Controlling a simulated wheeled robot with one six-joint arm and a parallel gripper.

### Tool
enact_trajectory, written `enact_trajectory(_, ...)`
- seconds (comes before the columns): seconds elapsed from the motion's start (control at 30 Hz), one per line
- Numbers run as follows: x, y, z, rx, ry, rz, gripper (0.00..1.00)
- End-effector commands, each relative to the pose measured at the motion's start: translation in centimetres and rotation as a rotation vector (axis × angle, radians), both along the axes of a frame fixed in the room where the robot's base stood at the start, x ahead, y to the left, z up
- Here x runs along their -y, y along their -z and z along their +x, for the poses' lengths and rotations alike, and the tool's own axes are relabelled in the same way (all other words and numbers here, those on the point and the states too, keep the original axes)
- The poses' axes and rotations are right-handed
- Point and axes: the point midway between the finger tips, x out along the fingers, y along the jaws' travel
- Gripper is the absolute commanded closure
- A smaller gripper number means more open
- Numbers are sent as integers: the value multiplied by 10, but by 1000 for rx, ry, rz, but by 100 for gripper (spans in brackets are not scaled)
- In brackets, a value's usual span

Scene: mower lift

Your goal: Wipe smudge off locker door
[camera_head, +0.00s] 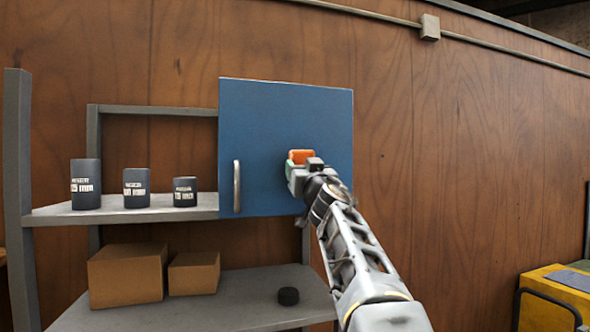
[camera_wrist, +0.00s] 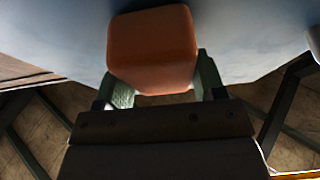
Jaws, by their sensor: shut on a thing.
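The blue locker door (camera_head: 270,120) is a flat panel on the upper part of the shelf unit, with a pale vertical handle (camera_head: 237,186) near its left edge. My gripper (camera_head: 299,170) is at the right half of the door, shut on an orange block (camera_head: 301,156), perhaps a sponge. The block also shows in the wrist view (camera_wrist: 152,48), between the green finger pads and in front of the pale blue door surface (camera_wrist: 250,40). The block is against or very close to the door; I cannot tell which. I see no smudge; my gripper and the block hide part of the door.
Several dark cylinders (camera_head: 137,188) stand on the upper shelf left of the door. Two brown boxes (camera_head: 127,277) and a black puck (camera_head: 288,296) are on the lower shelf (camera_head: 230,305). A yellow object (camera_head: 548,300) stands at lower right.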

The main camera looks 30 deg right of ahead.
Motion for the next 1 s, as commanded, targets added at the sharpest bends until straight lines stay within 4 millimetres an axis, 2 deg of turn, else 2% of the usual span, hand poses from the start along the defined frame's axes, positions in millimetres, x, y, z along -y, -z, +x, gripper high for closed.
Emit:
enact_trajectory(0.37,17,1,-3,-1,0,1,56)
enact_trajectory(0.7,43,1,-8,-1,0,-1,56)
enact_trajectory(1.0,51,1,-9,-2,0,0,56)
